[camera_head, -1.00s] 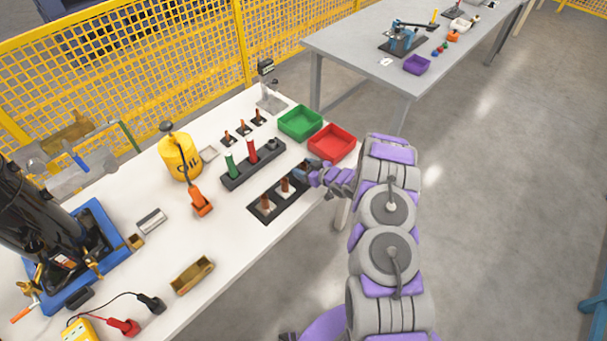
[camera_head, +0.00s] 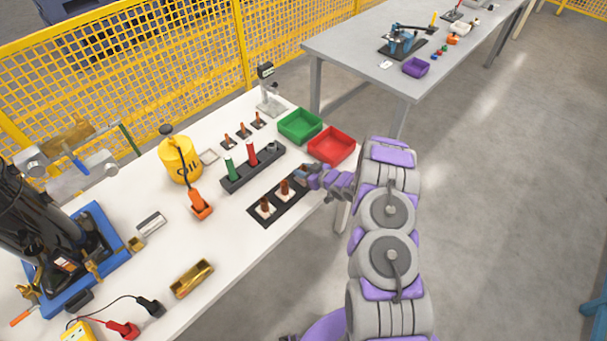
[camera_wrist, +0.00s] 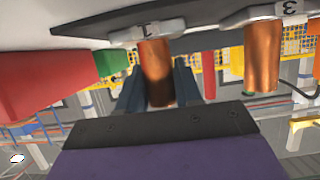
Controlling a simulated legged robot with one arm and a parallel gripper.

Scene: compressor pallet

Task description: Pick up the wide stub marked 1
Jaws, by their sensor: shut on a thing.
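The wide stub marked 1 (camera_wrist: 155,62) is a copper-coloured cylinder on a pale hexagonal base with the number 1. It shows in the wrist view, which looks upside down. My gripper (camera_wrist: 158,86) has one dark finger on each side of the stub and is shut on it. In the head view my gripper (camera_head: 307,172) is at the right end of the dark holder (camera_head: 253,219) and hides this stub. The stub's base appears to be at the holder; I cannot tell whether it is lifted.
A stub marked 3 (camera_wrist: 263,58) stands close beside it. Two copper stubs (camera_head: 266,205) (camera_head: 285,188) show in the holder. A red bin (camera_head: 332,146) and a green bin (camera_head: 300,126) are just behind my gripper. A rack (camera_head: 238,181) with green and red cylinders stands nearby.

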